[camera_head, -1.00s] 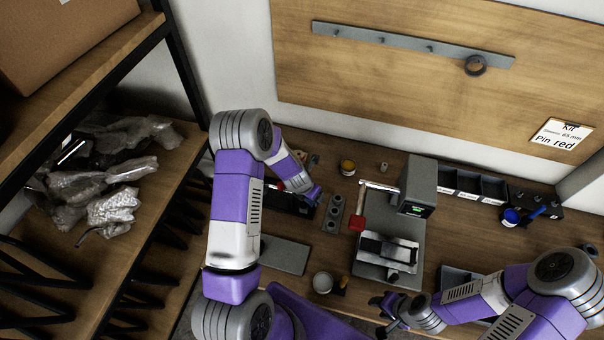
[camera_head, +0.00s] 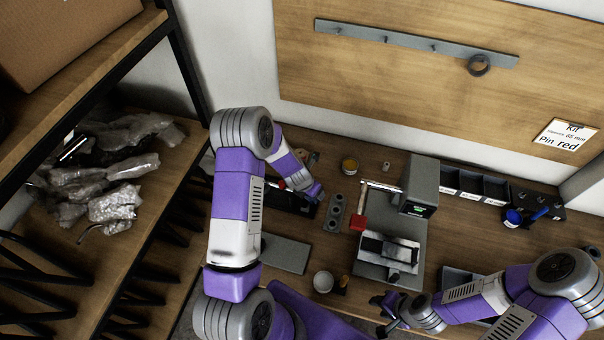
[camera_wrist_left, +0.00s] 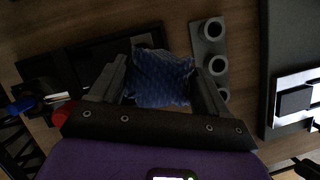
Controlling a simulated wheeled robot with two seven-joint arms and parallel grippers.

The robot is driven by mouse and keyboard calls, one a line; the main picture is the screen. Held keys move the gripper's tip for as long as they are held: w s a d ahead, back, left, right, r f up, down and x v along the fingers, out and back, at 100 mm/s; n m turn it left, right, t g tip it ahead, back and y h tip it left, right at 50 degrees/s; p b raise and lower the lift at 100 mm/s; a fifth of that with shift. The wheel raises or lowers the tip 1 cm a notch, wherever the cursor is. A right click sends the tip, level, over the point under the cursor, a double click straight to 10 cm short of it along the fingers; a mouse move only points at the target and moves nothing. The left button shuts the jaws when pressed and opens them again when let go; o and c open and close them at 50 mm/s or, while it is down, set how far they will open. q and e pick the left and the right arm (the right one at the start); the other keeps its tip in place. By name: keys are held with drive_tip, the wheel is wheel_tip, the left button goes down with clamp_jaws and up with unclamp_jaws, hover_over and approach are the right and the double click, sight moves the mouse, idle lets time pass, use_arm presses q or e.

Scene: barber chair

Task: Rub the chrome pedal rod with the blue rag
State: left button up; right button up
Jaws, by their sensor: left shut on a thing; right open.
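A blue rag (camera_wrist_left: 160,80) is between the fingers of my left gripper (camera_wrist_left: 160,92), which is shut on it, in the left wrist view. In the head view, my left arm hides most of that gripper, which is over the left part of the bench. A thin chrome rod (camera_head: 381,187) sticks out left from a grey bench machine (camera_head: 421,182), with a red piece (camera_head: 358,223) below its left end. I cannot tell whether this is the pedal rod. The rag is apart from it. My right gripper (camera_head: 388,312) is open and empty near the bench's front.
A grey block with round holes (camera_wrist_left: 209,60) lies beside the rag in the wrist view. A black tray (camera_wrist_left: 75,72) is on its other side. A shelf with wrapped parts (camera_head: 110,205) is at left.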

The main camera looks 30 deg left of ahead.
use_arm(q)
drive_tip(key=a, duration=0.3)
drive_tip(key=shift+s+a+f, duration=0.1)
drive_tip(key=shift+s+a, duration=0.15)
drive_tip(key=shift+s, duration=0.1)
use_arm(e)
drive_tip(key=shift+s+a+f, duration=0.15)
drive_tip(key=shift+a+f, duration=0.05)
drive_tip(key=shift+f, duration=0.1)
use_arm(q)
wheel_tip(320, 180, up, 3)
drive_tip(key=shift+w+f+p, duration=0.1)
drive_tip(key=shift+f+p, duration=0.05)
drive_tip(key=shift+p, duration=0.4)
use_arm(e)
drive_tip(key=shift+r, duration=0.8)
use_arm(q)
wheel_tip(320, 180, up, 6)
drive_tip(key=p, duration=0.4)
drive_tip(key=shift+f+p, duration=0.2)
drive_tip(key=shift+p, duration=0.15)
use_arm(e)
wheel_tip(320, 180, up, 5)
drive_tip(key=shift+f, duration=0.2)
use_arm(q)
drive_tip(key=shift+f, duration=0.1)
